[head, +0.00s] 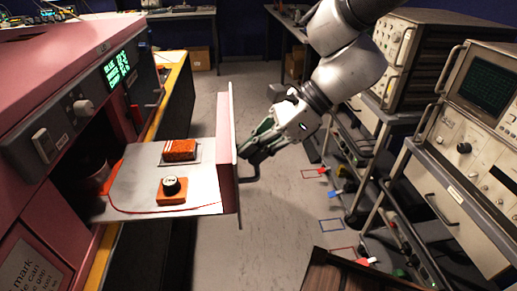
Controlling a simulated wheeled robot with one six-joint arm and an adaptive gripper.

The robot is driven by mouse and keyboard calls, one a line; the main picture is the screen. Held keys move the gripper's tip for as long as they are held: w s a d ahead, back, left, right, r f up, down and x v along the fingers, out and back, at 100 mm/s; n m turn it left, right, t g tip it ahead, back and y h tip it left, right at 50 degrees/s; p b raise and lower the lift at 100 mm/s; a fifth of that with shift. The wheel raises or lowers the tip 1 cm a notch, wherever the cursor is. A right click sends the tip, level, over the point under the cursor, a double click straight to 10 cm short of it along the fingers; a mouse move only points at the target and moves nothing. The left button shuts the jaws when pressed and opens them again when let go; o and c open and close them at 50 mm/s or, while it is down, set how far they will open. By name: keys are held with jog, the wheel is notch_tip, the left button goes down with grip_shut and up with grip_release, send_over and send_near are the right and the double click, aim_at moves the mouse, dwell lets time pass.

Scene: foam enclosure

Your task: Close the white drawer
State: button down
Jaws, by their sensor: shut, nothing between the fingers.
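The drawer (135,187) is pulled out to the right from the pink machine. Its tray is pale grey-white, and its upright front panel (224,140) looks pinkish with a pale outer edge. A dark handle (250,172) sticks out from the panel's outer side. My gripper (250,152) is on the outer side of the front panel, close to the handle, with its fingers shut and empty. I cannot tell whether it touches the panel or the handle. An orange-red block (180,150) and an orange piece with a black knob (172,190) sit on the tray.
The pink machine (40,85) with a green display stands at left. Racks with instruments (480,150) line the right side. A dark brown object (350,272) is at the bottom. Grey floor (285,215) is open between the drawer and racks.

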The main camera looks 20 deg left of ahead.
send_over(125, 183)
jog(key=d, duration=0.1)
jog(key=shift+w+d, duration=0.1)
jog(key=shift+w, duration=0.25)
jog(key=shift+s+a, duration=0.35)
jog(key=shift+a, duration=0.2)
jog(key=shift+r, duration=0.1)
jog(key=shift+r, duration=0.1)
jog(key=shift+w+d+r, duration=0.1)
jog(key=shift+w+r, duration=0.05)
jog(key=shift+r, duration=0.2)
jog(key=v, duration=1.1)
jog(key=shift+d, duration=0.3)
jog(key=shift+w+f, duration=0.1)
jog(key=shift+f, duration=0.1)
